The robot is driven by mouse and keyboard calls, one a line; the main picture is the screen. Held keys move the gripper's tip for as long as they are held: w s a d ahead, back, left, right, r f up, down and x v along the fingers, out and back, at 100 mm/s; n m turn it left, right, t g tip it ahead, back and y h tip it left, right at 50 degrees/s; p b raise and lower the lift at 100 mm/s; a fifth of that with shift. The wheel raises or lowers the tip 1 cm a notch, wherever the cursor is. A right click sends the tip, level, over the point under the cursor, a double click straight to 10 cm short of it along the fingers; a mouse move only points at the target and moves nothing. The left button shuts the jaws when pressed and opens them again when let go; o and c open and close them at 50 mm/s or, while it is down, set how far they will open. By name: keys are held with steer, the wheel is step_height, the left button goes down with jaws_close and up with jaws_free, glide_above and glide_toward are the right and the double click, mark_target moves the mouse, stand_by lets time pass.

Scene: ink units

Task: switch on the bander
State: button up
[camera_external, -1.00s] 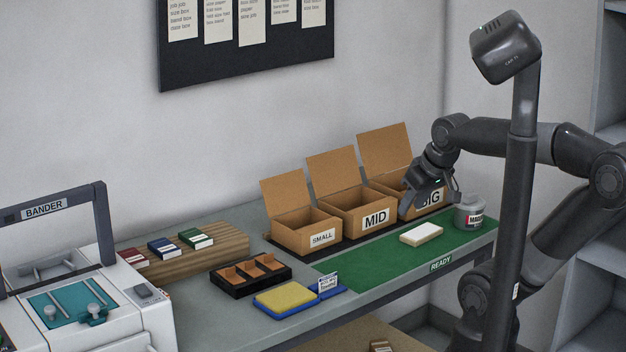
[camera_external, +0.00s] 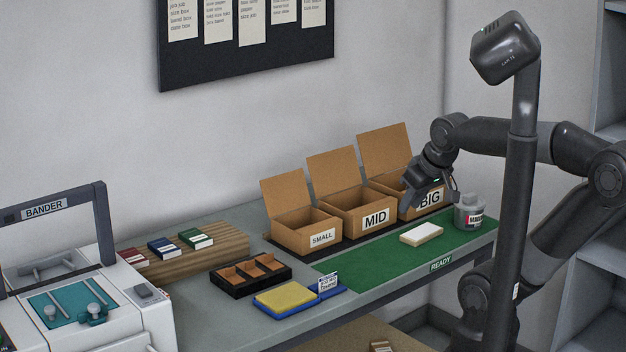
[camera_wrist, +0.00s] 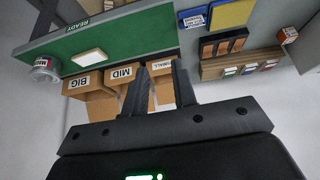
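The bander (camera_external: 90,300) is a pale machine with a dark frame and a teal plate, at the lower left of the external view and cut off by the edge. A small grey button-like part (camera_external: 146,291) is on its top right; whether it is the switch or is lit, I cannot tell. My gripper (camera_external: 432,203) is far to the right, in front of the big box. In the wrist view my gripper (camera_wrist: 159,66) has its two fingers apart with nothing held between them.
Open cartons marked small (camera_external: 306,229), mid (camera_external: 357,213) and big (camera_external: 408,205) line the back. A pale block (camera_external: 421,234) lies on the green mat (camera_external: 375,260). A grey jar (camera_external: 469,214), black tray (camera_external: 250,287), yellow pad (camera_external: 285,296) and wooden rack (camera_external: 190,262) also occupy the bench.

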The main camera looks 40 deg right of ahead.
steer(key=w+r+t, duration=0.1)
steer(key=w, duration=0.2)
steer(key=w+a+r+n+t, duration=0.1)
steer(key=w, duration=0.2)
steer(key=w+n, duration=0.1)
steer(key=w, duration=0.3)
steer(key=shift+w+a+r+t+h, duration=0.1)
steer(key=shift+a+r+t+h, duration=0.05)
steer(key=shift+r+t+h, duration=0.25)
jaws_close()
steer(key=w+a+r+n+t+y, duration=0.3)
steer(key=w+a+n+y, duration=0.3)
steer(key=w+a, duration=0.9)
steer(key=s+a+f+n+g+y, duration=0.2)
steer(key=a+n+g+y, duration=0.1)
steer(key=a, duration=0.6)
steer(key=s+a+f+n+g+y, duration=0.3)
steer(key=a+n+g+y, duration=0.1)
steer(key=a, duration=0.5)
steer(key=s+a+f+n+g+y, duration=0.2)
steer(key=a+n, duration=0.3)
steer(key=a, duration=0.5)
steer(key=shift+s+f+n+g+y, duration=0.15)
steer(key=shift+f+n+g+y, duration=0.15)
steer(key=shift+g+y, duration=0.45)
steer(key=shift+a, duration=0.1)
